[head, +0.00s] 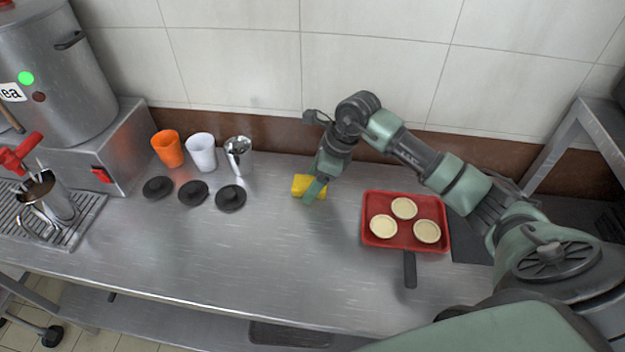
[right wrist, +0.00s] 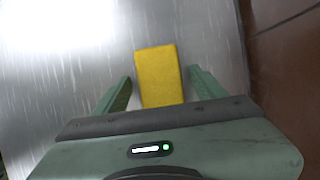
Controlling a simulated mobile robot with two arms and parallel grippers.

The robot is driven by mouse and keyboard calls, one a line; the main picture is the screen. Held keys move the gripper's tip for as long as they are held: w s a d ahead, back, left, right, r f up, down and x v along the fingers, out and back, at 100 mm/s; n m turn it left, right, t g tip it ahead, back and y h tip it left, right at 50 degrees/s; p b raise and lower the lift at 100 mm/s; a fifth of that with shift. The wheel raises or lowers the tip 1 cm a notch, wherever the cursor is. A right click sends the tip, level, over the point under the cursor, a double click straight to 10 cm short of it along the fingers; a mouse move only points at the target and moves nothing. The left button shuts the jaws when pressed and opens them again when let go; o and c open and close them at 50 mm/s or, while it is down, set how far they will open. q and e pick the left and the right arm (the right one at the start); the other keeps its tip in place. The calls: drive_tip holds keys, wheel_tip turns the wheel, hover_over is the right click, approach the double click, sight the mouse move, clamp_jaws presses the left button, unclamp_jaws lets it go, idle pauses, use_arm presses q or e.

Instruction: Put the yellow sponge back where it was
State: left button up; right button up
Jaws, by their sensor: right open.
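The yellow sponge (head: 302,184) lies on the steel counter near the back wall, left of the red tray. My right gripper (head: 315,187) is right at it, pointing down. In the right wrist view the sponge (right wrist: 159,76) lies between and a little beyond the two green fingers of my open gripper (right wrist: 161,88). Gaps show on both sides of the sponge, so the fingers do not appear to grip it. In the head view the gripper hides part of the sponge. My left gripper is not in view.
A red tray (head: 374,240) with three pale round pastries stands to the right. Orange (head: 168,150), white (head: 201,152) and metal cups (head: 239,158) stand left, with black lids (head: 193,193) before them. A large pot (head: 62,80) is far left. The counter's front middle is clear.

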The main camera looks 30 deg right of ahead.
drive_tip(key=shift+d+r, duration=0.15)
drive_tip(key=shift+r, duration=0.25)
drive_tip(key=b+v, duration=0.2)
drive_tip(key=v, duration=0.9)
drive_tip(key=shift+r, duration=0.2)
drive_tip(key=shift+s, duration=0.1)
